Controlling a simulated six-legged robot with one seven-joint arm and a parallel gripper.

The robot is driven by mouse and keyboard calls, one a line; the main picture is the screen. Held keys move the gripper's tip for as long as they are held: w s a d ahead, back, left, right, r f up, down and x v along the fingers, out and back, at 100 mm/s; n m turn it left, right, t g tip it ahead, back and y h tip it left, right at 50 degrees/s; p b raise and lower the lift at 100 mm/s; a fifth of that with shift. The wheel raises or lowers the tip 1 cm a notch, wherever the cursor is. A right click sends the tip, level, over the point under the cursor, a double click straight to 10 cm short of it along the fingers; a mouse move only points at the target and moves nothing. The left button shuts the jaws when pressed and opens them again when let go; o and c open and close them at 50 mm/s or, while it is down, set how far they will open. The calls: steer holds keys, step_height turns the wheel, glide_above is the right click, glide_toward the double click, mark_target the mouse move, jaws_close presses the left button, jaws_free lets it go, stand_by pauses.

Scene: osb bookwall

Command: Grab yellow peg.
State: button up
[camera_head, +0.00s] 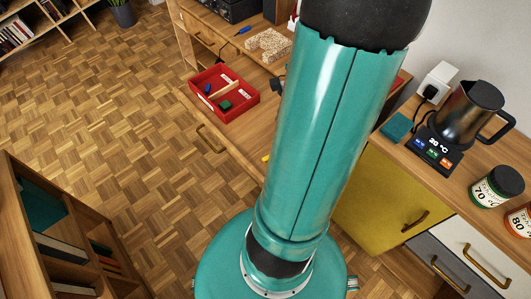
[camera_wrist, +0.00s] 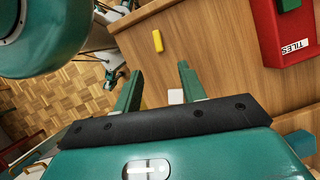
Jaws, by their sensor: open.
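The yellow peg (camera_wrist: 157,41) lies on the wooden desk top in the wrist view, near the desk's edge. In the head view only a small bit of the yellow peg (camera_head: 265,158) shows beside my arm. My gripper (camera_wrist: 160,71) is open, its two green fingers apart with no peg between them. In the wrist view the peg appears beyond the fingertips, roughly in line with the gap. The height of the fingers above the desk is hard to tell.
A red box (camera_wrist: 275,42) labelled TILES stands right of the peg; the head view shows this red tray (camera_head: 240,103) holding small pieces. A small white block (camera_wrist: 175,96) shows between the finger bases. A kettle (camera_head: 470,108) and jars stand on the right counter.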

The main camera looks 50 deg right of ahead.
steer(key=x, duration=0.7)
steer(key=shift+a+f, duration=0.1)
steer(key=shift+f, duration=0.05)
steer(key=x, duration=0.5)
steer(key=shift+a+f, duration=0.15)
steer(key=shift+f, duration=0.15)
jaws_close()
